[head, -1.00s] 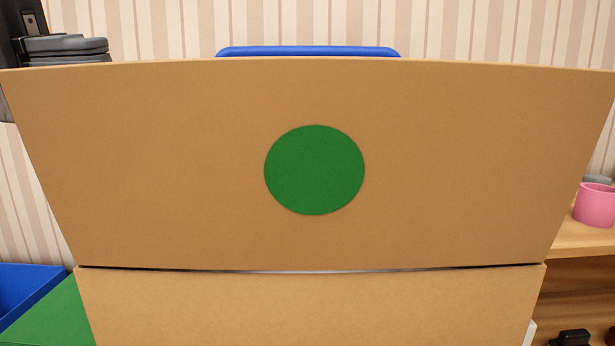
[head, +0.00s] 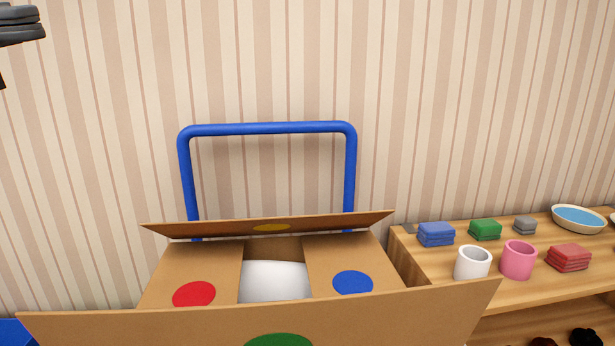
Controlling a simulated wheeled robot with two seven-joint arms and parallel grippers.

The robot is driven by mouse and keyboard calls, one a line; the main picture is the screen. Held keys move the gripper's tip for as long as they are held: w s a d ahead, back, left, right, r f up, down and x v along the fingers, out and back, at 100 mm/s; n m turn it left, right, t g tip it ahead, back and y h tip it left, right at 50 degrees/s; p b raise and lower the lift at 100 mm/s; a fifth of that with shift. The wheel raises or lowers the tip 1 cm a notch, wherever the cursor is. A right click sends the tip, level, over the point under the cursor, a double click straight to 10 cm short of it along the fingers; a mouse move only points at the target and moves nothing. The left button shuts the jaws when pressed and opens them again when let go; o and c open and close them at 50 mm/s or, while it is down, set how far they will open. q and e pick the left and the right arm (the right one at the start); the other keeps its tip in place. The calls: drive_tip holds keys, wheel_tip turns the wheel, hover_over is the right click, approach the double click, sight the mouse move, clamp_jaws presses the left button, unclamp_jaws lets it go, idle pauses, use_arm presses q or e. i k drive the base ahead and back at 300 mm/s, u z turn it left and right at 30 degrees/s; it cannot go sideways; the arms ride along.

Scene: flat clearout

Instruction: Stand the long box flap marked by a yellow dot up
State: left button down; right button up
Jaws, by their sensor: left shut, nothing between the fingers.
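The long flap with the yellow dot (head: 300,224) is at the far side of the cardboard box. It shows as a thin strip at a shallow angle, tilted, with its dot squashed; I cannot tell its exact angle. The near long flap with a green dot (head: 400,312) stands up in front. The side flaps with a red dot (head: 194,294) and a blue dot (head: 353,284) lie folded inward, with a white thing (head: 274,281) between them. My left gripper (head: 22,25) is shut and empty at the upper left, away from the box. My right gripper is out of view.
A blue trolley handle (head: 268,128) rises behind the box. A wooden shelf (head: 425,268) at the right holds folded cloths, a white mug (head: 472,263), a pink mug (head: 517,260) and a bowl (head: 578,219). A striped wall is behind.

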sight(359, 220)
drive_tip(key=k, duration=1)
